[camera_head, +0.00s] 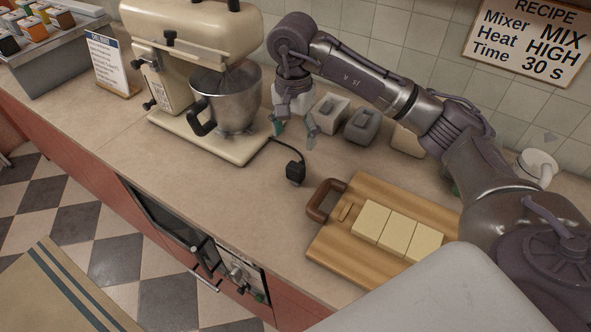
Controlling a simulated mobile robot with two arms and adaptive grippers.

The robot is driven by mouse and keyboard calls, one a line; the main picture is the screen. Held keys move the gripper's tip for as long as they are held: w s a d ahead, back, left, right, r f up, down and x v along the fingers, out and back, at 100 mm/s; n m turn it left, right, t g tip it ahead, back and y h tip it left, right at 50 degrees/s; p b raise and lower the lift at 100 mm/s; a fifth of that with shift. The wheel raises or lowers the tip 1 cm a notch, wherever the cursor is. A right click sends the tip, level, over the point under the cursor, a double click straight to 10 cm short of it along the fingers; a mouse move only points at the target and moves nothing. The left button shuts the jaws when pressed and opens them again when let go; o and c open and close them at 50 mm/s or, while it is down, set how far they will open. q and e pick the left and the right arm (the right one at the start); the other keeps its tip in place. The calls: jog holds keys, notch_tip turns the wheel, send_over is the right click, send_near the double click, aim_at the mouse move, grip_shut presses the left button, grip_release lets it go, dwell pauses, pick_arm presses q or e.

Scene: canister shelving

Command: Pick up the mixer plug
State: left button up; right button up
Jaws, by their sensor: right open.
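The black mixer plug (295,171) lies on the counter at the end of a short black cord that comes from the base of the cream stand mixer (185,55). My right gripper (294,128) hangs over the counter just right of the steel mixing bowl (228,103), with its fingers pointing down. It is open and empty, above and behind the plug in the picture, and apart from it. My left gripper is not in view.
A wooden board (335,235) with pale slabs lies right of the plug. Small canisters (362,124) stand behind my right gripper by the tiled wall. A white cup (537,166) is at far right. The counter front of the plug is clear.

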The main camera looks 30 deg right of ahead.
aim_at(295, 166)
notch_tip(295, 166, down, 5)
jog(key=shift+f+p, duration=0.2)
jog(key=shift+p, duration=0.4)
jog(key=shift+f+p, duration=0.45)
jog(key=shift+f, duration=0.1)
jog(key=f+p, duration=0.2)
jog(key=f, duration=0.1)
jog(key=shift+s+d+f, duration=0.1)
jog(key=shift+s+f, duration=0.1)
jog(key=shift+f, duration=0.55)
jog(key=shift+w, duration=0.1)
jog(key=c, duration=1.2)
jog(key=shift+c, duration=0.2)
jog(key=shift+r, duration=0.15)
